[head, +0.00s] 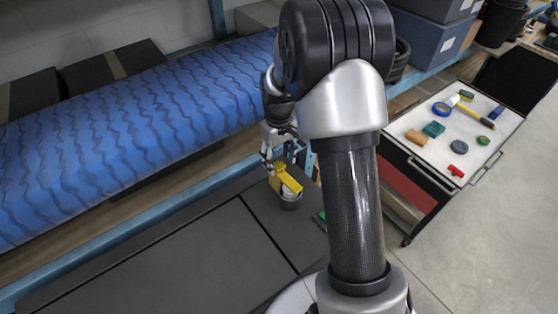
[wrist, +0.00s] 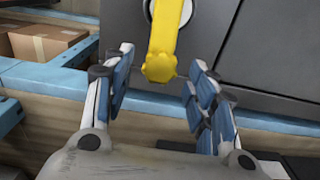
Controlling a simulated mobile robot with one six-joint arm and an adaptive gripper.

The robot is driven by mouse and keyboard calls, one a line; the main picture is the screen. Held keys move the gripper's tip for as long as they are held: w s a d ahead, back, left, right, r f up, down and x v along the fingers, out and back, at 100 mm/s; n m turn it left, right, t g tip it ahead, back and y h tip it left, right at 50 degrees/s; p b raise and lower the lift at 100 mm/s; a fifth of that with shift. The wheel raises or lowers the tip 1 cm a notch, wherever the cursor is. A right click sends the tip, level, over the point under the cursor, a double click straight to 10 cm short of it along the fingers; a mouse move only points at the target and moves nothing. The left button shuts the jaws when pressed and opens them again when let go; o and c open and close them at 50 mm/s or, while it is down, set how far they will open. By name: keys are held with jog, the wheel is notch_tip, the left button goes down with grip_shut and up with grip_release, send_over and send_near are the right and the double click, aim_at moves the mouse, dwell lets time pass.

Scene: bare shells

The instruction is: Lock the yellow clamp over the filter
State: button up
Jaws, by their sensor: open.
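The yellow clamp (head: 288,180) is a bar over a round whitish filter (head: 291,192) on the dark surface, in the middle of the head view. In the wrist view the clamp (wrist: 166,40) runs down from the top edge across the filter (wrist: 182,14) and ends in a knobbed tip. No contact is visible. My arm hides part of the area to the right.
A blue wavy-patterned roll (head: 130,125) lies on a shelf behind a blue beam (head: 130,232). A cart (head: 460,130) with several small items stands at the right. A cardboard box (wrist: 45,42) shows at the wrist view's left. The dark surface left of the clamp is clear.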

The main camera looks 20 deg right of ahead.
notch_tip(320, 180, up, 11)
dwell(0.3)
